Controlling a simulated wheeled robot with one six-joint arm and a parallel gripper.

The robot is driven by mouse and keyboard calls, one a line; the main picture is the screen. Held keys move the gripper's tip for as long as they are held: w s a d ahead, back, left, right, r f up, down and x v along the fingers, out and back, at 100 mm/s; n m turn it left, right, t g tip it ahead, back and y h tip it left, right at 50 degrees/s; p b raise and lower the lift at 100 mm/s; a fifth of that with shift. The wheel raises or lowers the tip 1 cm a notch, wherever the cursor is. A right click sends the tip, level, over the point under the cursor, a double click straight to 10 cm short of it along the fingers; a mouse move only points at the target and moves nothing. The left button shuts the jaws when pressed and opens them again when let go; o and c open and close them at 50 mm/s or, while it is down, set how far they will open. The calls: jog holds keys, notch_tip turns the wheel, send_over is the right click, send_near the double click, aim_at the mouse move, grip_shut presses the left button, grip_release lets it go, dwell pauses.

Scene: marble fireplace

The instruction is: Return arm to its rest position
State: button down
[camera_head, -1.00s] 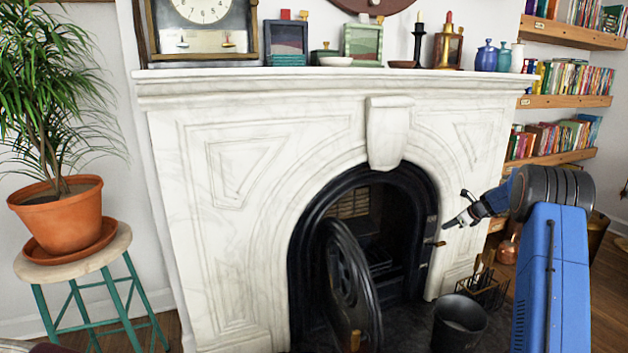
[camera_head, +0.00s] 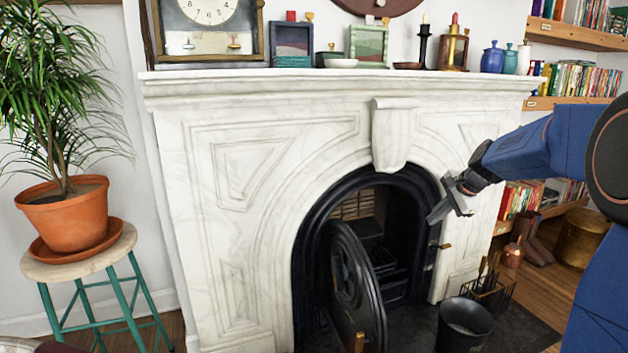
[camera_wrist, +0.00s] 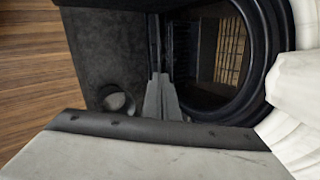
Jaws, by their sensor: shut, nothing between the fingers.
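My gripper (camera_head: 446,208) is shut and empty. It hangs in the air in front of the right side of the white marble fireplace (camera_head: 245,180), right of the arched opening. In the wrist view its fingers (camera_wrist: 160,92) are together, with the dark hearth behind them. My blue arm comes in from the right edge of the head view. The round black fireplace door (camera_head: 358,290) stands swung open in front of the dark firebox (camera_head: 375,225).
A black bucket (camera_head: 462,322) and a wire rack (camera_head: 487,290) stand on the hearth below my gripper. Bookshelves (camera_head: 570,105) are behind my arm. The mantel (camera_head: 300,85) holds a clock, frames, candlesticks and jars. A potted plant (camera_head: 68,215) stands on a stool at left.

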jog(key=s+a+r+n, duration=0.2)
jog(key=s+a+n, duration=0.25)
jog(key=s, duration=0.75)
jog(key=s+a+f+n+h, duration=0.1)
jog(key=s+f+n, duration=0.1)
jog(key=s, duration=0.9)
jog(key=s+a+f+n+h, duration=0.1)
jog(key=s+f+n, duration=0.2)
jog(key=s, duration=0.7)
jog(key=s+a+f+n+g+h, duration=0.1)
jog(key=s+f+n, duration=0.1)
jog(key=s+n, duration=0.4)
jog(key=s, duration=0.5)
jog(key=shift+s+a+f, duration=0.15)
jog(key=shift+s+a, duration=0.05)
jog(key=shift+s, duration=0.15)
